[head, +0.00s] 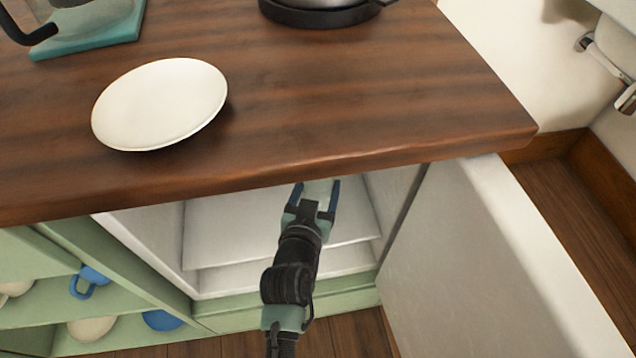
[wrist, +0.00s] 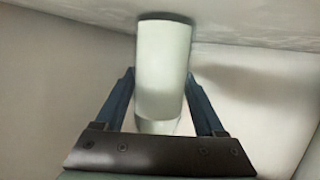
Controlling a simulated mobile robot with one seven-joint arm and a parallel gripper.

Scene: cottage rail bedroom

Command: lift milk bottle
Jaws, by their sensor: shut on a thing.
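The milk bottle (wrist: 163,75) is a pale, whitish cylinder in the middle of the wrist view. My gripper (wrist: 163,100) is shut on it, with a blue finger on each side. In the head view my gripper (head: 316,198) reaches into the open white cabinet under the wooden counter, and a pale bit of the bottle (head: 318,188) shows between its fingers. The counter edge hides the rest of the bottle in the head view. I cannot tell whether the bottle touches a shelf.
The white cabinet door (head: 480,260) stands open on the right. A shelf (head: 225,225) lies inside the cabinet. The wooden counter (head: 340,90) overhangs my gripper and bears a white plate (head: 160,103) and a dark-based pan (head: 320,12). Green cubbies at left hold blue cups (head: 95,275).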

